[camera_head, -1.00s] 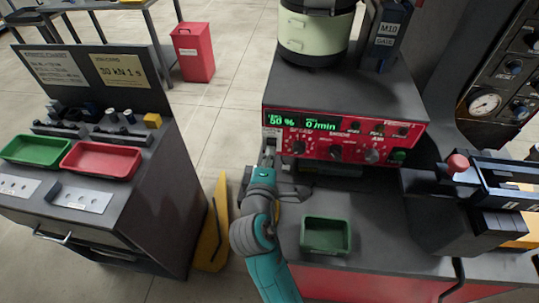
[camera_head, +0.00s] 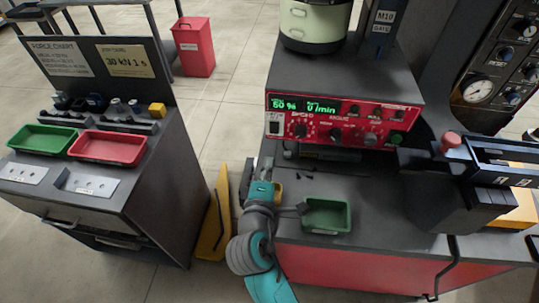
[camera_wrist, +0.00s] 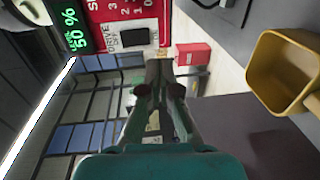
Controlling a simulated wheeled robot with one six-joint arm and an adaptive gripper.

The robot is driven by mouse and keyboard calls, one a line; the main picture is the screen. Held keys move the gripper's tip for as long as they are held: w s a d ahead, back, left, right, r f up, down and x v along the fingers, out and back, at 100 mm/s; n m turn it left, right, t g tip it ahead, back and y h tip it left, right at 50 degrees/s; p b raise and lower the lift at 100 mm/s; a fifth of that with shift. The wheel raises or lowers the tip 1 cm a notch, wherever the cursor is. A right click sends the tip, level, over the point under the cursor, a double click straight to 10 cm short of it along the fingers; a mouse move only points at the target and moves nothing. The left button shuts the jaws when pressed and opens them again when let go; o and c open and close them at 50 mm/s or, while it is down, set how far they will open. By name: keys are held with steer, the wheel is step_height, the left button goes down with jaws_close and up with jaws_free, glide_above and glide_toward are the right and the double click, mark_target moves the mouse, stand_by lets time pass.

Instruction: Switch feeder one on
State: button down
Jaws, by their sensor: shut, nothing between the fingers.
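The red control panel (camera_head: 345,122) of the feeder has green lit readouts, which look like 50 % and 0 /min. At its left end is a pale plate with a dark rocker switch (camera_head: 274,124). In the wrist view the black rocker (camera_wrist: 135,34) shows beside lettering that seems to read DRIVE; its tilt is unclear. A pale green bowl feeder (camera_head: 314,22) stands on top of the housing. My gripper (camera_head: 264,162) is shut and empty, below and in front of the switch. In the wrist view its fingertips (camera_wrist: 158,66) are apart from the rocker.
A green tray (camera_head: 326,216) sits on the bench, right of my gripper. A yellow cup (camera_wrist: 284,74) is near it. A side cabinet (camera_head: 150,215) holds green and red trays. A red bin (camera_head: 193,48) stands behind. A black fixture with a red knob (camera_head: 450,140) is at right.

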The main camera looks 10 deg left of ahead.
steer(key=shift+s+f, duration=0.15)
steer(key=shift+s, duration=1.25)
steer(key=shift+s+f, duration=0.15)
steer(key=shift+s, duration=1.2)
